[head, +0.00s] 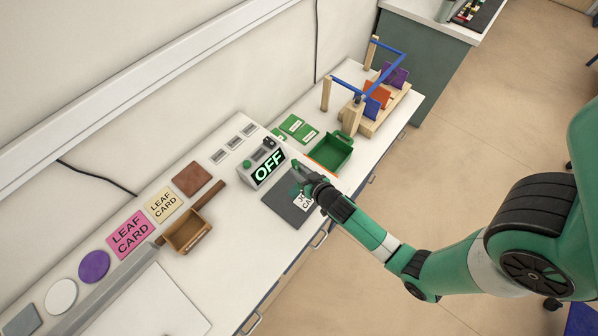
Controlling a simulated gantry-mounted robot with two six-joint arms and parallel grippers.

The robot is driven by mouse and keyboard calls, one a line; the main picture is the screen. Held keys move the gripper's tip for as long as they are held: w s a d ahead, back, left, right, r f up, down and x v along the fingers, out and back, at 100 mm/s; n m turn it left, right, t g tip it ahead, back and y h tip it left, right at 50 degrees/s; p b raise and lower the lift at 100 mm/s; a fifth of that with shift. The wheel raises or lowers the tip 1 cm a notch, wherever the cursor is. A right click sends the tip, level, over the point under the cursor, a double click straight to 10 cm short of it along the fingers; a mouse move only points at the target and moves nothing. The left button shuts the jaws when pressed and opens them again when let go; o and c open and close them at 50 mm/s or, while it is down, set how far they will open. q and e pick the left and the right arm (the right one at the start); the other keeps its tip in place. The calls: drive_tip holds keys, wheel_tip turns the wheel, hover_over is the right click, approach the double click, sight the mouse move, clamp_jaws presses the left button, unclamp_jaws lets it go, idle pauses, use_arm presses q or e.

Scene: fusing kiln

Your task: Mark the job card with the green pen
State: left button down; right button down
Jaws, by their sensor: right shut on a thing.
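My right gripper (300,175) is over the dark grey pad (281,208) on the bench, just in front of the control box. It is shut on a thin thing that I take to be the green pen; the fingers hide most of it. I cannot tell whether the pen tip touches the card, and no mark can be made out. My left gripper is not in view.
The control box (264,168) reading OFF stands right behind the gripper. A green tray (332,155) is close to its right. A wooden box (187,234), leaf cards (129,234) and coloured discs lie left. A wooden rack (379,112) with coloured panels stands at the far end.

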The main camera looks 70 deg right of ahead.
drive_tip(key=shift+f+b, duration=1.8)
drive_tip(key=shift+f, duration=0.55)
drive_tip(key=c, duration=1.4)
unclamp_jaws()
drive_tip(key=shift+c, duration=0.2)
clamp_jaws()
drive_tip(key=shift+f+b, duration=0.45)
drive_tip(key=shift+d, duration=0.1)
